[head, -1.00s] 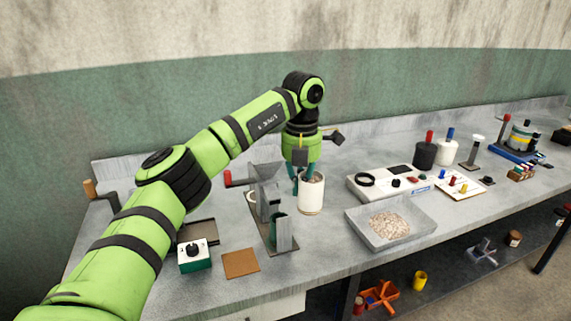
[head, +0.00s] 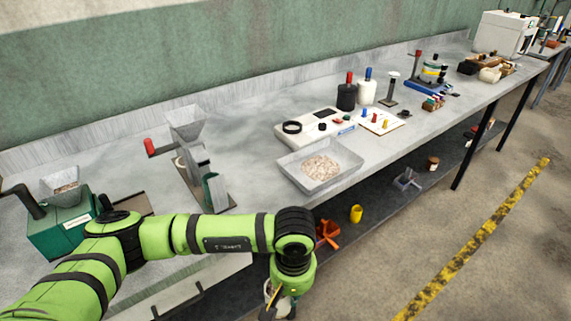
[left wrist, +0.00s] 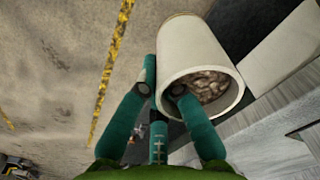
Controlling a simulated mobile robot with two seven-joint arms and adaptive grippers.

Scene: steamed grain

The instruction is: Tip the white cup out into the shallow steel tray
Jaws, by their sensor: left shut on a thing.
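The white cup (left wrist: 194,55) shows large in the left wrist view, with pale brown grain inside its open mouth. My left gripper (left wrist: 160,88) is shut on its wall, one finger inside the mouth and another outside. In the head view the gripper (head: 277,298) is low at the bottom, off the bench's front edge, and mostly hides the cup. The shallow steel tray (head: 297,177) sits on the bench near the front edge, up and right of the gripper, with a pile of pale grain in it. My right gripper is not in view.
A grey mill with a hopper (head: 187,122) stands left of the tray. A white scale-like device (head: 300,128) sits behind the tray. An orange object (head: 327,233) and a yellow cup (head: 356,213) are on the lower shelf. The floor at right is open.

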